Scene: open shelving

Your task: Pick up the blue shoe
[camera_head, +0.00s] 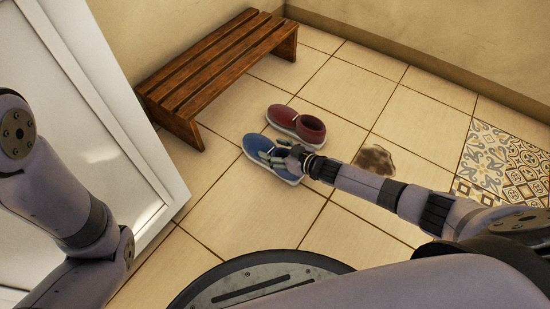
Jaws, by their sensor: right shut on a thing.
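The blue shoe (256,147) stands on the tiled floor with its light sole down and its toe toward the upper left. My right gripper (276,156) reaches in from the right and is shut on the blue shoe near its opening. The fingers hide part of the shoe's heel end. I cannot tell any gap between the sole and the floor. My left arm (45,185) shows at the left, but its gripper is out of view.
A red shoe (296,124) lies close beside the blue one, just behind it. A wooden slatted bench (215,70) stands at the back. A white door or panel (95,100) is at the left. A brown stain (375,160) and a patterned mat (503,165) are at the right.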

